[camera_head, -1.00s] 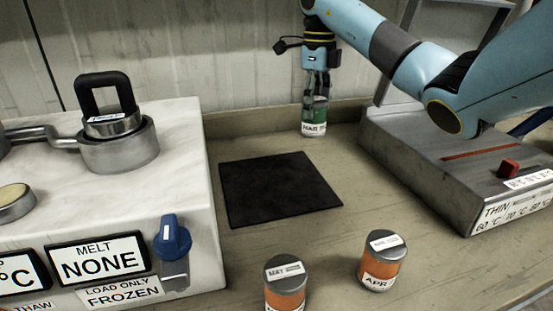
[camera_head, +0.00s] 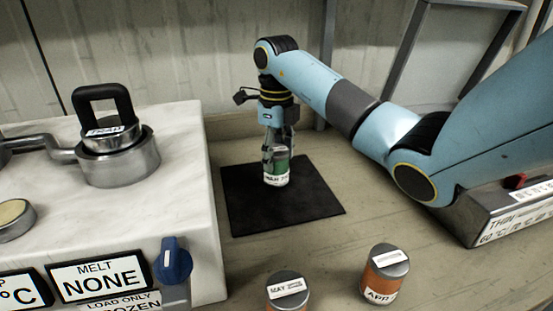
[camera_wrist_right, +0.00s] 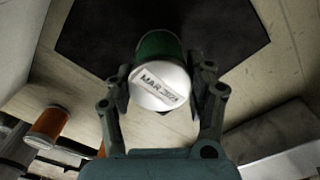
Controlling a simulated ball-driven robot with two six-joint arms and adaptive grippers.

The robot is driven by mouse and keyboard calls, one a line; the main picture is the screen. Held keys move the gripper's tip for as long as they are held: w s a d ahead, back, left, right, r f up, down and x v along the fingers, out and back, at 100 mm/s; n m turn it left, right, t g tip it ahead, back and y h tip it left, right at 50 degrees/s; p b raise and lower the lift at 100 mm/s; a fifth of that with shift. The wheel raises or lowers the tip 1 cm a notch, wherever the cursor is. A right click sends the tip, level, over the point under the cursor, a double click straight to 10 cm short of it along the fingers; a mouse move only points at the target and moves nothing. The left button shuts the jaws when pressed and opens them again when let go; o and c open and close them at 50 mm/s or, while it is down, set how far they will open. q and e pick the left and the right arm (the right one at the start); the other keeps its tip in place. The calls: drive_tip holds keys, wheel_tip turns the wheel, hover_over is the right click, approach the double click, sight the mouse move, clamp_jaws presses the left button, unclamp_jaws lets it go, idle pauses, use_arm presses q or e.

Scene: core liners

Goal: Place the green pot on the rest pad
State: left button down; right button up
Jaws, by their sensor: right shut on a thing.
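The green pot (camera_head: 277,170) has a green side and a white label reading MAR. My right gripper (camera_head: 278,148) is shut on it from above, and the pot looks upright. In the right wrist view the pot's pale lid (camera_wrist_right: 160,86) shows between the two fingers of my right gripper (camera_wrist_right: 162,90). The rest pad (camera_head: 317,198) is a flat black square on the bench. In the head view the pot is over the pad's upper middle; I cannot tell whether it touches the pad. My left gripper is not in view.
Two orange pots, MAY (camera_head: 287,292) and APR (camera_head: 383,272), stand in front of the pad. A marble-topped unit (camera_head: 195,225) with a blue knob (camera_head: 174,262) and a black-handled metal piece (camera_head: 108,120) is at left. A grey metal box (camera_head: 490,218) stands at right.

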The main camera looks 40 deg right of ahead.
wheel_tip(320, 180, down, 2)
drive_tip(key=shift+f, duration=0.2)
drive_tip(key=o, duration=1.3)
drive_tip(key=shift+c, duration=0.2)
drive_tip(key=shift+r, duration=0.15)
